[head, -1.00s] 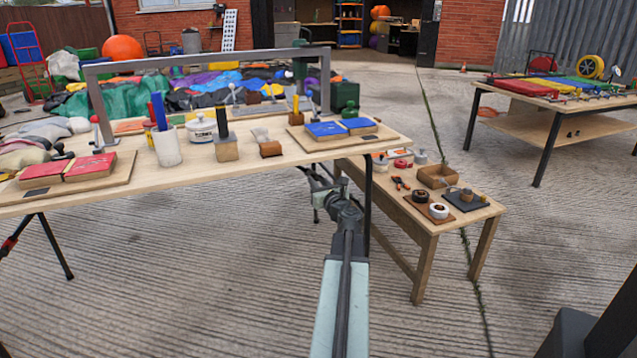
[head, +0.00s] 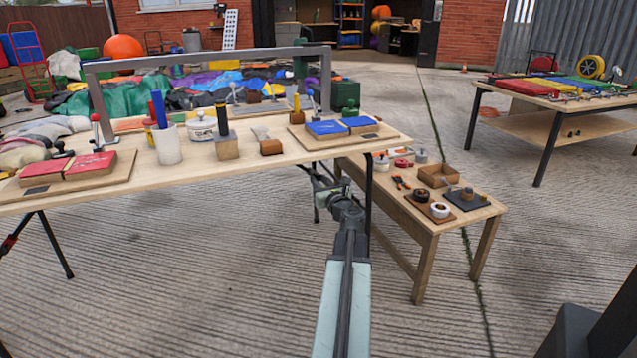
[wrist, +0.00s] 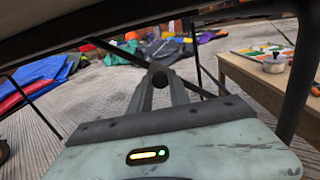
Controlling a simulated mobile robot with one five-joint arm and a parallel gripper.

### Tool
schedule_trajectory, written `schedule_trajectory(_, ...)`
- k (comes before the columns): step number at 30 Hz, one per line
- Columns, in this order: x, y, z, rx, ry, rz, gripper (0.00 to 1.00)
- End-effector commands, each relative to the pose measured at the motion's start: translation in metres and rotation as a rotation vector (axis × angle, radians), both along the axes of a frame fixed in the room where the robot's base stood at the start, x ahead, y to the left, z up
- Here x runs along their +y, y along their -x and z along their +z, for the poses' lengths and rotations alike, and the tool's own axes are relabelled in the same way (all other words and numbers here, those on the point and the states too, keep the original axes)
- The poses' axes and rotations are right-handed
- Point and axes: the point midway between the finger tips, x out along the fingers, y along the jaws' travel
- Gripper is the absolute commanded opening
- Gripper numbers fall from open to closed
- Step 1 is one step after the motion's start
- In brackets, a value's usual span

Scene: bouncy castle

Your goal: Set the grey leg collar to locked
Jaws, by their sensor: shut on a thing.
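My gripper (head: 326,186) reaches under the right end of the long wooden table (head: 240,160), beside its dark legs, in the head view. In the wrist view my gripper (wrist: 160,82) has its two dark fingers closed together on a small dark grey piece, which I take to be the grey leg collar (wrist: 160,73). A thin dark bar runs diagonally just behind the fingertips. The fingers hide most of the collar, so I cannot tell whether it is locked or unlocked.
A thick dark table leg (wrist: 297,75) stands close at the right in the wrist view. A low wooden bench (head: 425,215) with tools and small pots is right of my arm. Another table (head: 550,105) stands farther right. The concrete floor in front is clear.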

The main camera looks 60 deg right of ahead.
Motion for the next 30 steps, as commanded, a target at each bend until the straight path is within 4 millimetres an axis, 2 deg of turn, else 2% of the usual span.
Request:
schedule_trajectory(1,-0.006,0.004,-0.011,0.001,0.0,-0.002,0.0)
schedule_trajectory(8,-0.036,0.026,-0.043,0.001,0.0,-0.002,0.0)
schedule_trajectory(18,-0.042,0.033,-0.043,0.004,0.002,-0.005,0.0)
schedule_trajectory(19,-0.042,0.033,-0.043,0.004,0.002,-0.005,0.28)
schedule_trajectory(21,-0.042,0.033,-0.043,0.003,0.001,-0.006,0.45)
schedule_trajectory(30,-0.042,0.033,-0.043,0.001,0.0,-0.005,0.45)
